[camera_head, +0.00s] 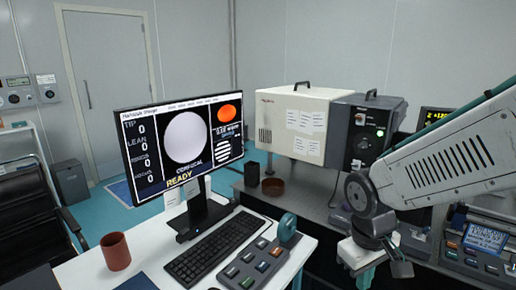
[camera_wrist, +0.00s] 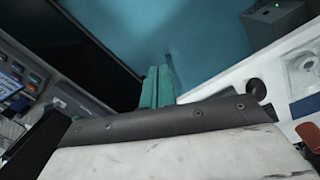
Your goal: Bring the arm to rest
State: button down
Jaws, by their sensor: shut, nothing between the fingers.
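My arm comes in from the right in the head view, bent at a dark round joint. My gripper (camera_head: 367,274) hangs at its lower end near the bottom edge, partly hidden by the wrist. In the wrist view the two teal fingers of my gripper (camera_wrist: 157,87) stand side by side, closed together, with nothing between them. Blue floor shows beyond them.
A white desk (camera_head: 146,250) holds a monitor (camera_head: 183,142), a keyboard (camera_head: 214,245), a brown cup (camera_head: 116,251) and a button panel (camera_head: 254,264). A beige box instrument (camera_head: 293,120) stands behind. A control unit (camera_head: 484,240) is at right.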

jog(key=s+d+r+m+t+y, duration=0.1)
jog(key=s+d+r+m, duration=0.3)
jog(key=s+r, duration=0.6)
jog(key=shift+s+d+r+m, duration=0.35)
jog(key=shift+s+d, duration=0.3)
jog(key=shift+s, duration=0.95)
